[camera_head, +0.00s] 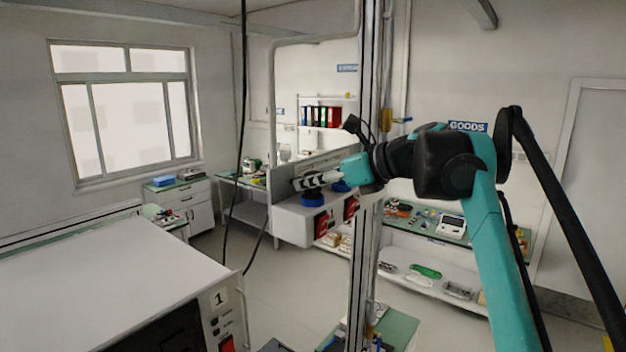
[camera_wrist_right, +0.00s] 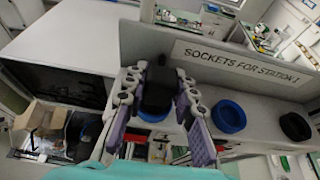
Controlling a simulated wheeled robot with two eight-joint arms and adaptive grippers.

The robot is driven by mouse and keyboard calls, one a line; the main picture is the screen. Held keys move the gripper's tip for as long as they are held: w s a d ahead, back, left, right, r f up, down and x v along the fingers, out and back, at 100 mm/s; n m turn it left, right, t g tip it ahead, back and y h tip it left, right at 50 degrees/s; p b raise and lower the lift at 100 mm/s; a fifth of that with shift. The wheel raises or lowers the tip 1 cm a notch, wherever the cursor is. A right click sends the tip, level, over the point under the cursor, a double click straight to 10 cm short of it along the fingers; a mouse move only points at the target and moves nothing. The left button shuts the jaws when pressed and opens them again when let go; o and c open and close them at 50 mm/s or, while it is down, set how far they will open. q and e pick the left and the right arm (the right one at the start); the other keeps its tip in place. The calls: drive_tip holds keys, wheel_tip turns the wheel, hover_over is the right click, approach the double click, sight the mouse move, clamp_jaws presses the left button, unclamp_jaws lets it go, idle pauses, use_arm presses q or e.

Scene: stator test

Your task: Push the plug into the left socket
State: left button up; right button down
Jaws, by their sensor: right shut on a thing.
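The black plug (camera_wrist_right: 158,90) is between the fingers of my right gripper (camera_wrist_right: 155,110) in the right wrist view. In the head view my right gripper (camera_head: 312,181) is over a blue ring-shaped socket (camera_head: 313,199) on the grey bench. In the wrist view only a bit of blue shows below the plug, between the fingers, and most of that socket is hidden. I cannot tell whether the plug touches it or is inside it. Another blue socket (camera_wrist_right: 229,117) stands to the right, empty. My left gripper is not in view.
A black ring (camera_wrist_right: 295,127) stands further right on the bench. A panel with a sign (camera_wrist_right: 242,68) reading "SOCKETS FOR STATION 1" rises behind the sockets. An open cardboard box (camera_wrist_right: 42,117) is at the left. A vertical post stands close to my right wrist in the head view.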

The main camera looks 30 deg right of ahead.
drive_tip(key=c, duration=1.2)
unclamp_jaws()
drive_tip(key=shift+o, duration=0.2)
drive_tip(key=v, duration=1.2)
